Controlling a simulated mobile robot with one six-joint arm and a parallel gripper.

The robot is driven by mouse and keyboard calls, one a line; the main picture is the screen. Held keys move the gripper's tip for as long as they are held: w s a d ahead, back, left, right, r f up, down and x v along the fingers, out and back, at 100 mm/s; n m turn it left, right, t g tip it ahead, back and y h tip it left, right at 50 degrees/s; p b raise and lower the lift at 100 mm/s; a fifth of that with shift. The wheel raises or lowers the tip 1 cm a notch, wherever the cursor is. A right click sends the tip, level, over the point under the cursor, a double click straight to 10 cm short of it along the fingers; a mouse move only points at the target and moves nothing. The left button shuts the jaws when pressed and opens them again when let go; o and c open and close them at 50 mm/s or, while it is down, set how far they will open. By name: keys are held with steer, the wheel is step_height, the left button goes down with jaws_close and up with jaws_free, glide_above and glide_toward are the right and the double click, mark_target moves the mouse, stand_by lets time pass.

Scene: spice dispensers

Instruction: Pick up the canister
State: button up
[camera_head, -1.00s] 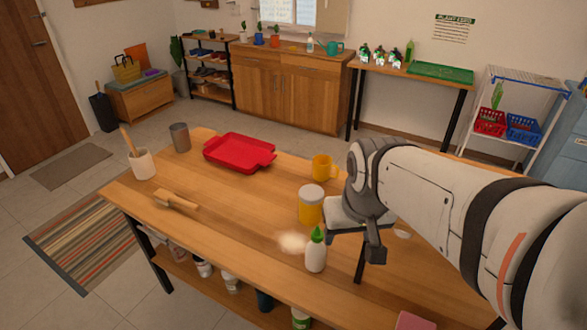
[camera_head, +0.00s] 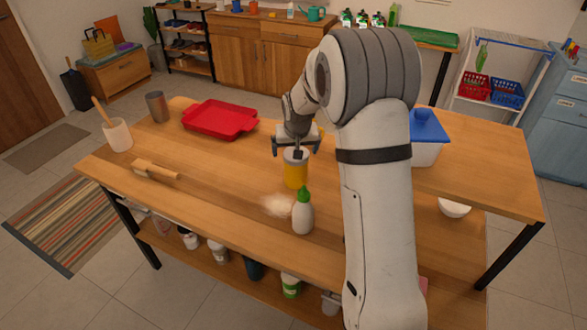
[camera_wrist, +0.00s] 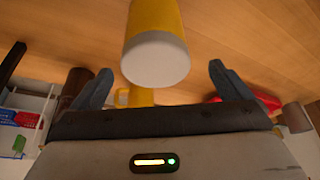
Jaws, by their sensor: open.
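The canister (camera_head: 295,175) is yellow with a pale lid and stands upright on the wooden table. In the head view my gripper (camera_head: 297,147) is at its top, with its fingers spread to either side of the lid. In the wrist view the canister (camera_wrist: 154,25) shows lid-end towards the camera, in line with the gap between the two fingertips. My gripper (camera_wrist: 162,80) is open there, and its fingers hold nothing. My arm hides part of the table behind and right of the canister.
A white bottle with a green cap (camera_head: 303,215) stands close in front of the canister, beside a pale powder patch (camera_head: 277,205). A red tray (camera_head: 220,120), grey cup (camera_head: 157,106), white utensil pot (camera_head: 118,135) and brush (camera_head: 155,170) are left. A blue-lidded container (camera_head: 427,135) stands right.

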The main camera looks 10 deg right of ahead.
steer(key=x, duration=0.3)
steer(key=p+x, duration=0.1)
steer(key=x, duration=0.3)
steer(key=shift+s+d, duration=0.2)
steer(key=shift+d, duration=0.05)
steer(key=shift+c, duration=0.4)
steer(key=c, duration=1.1)
steer(key=shift+o, duration=0.2)
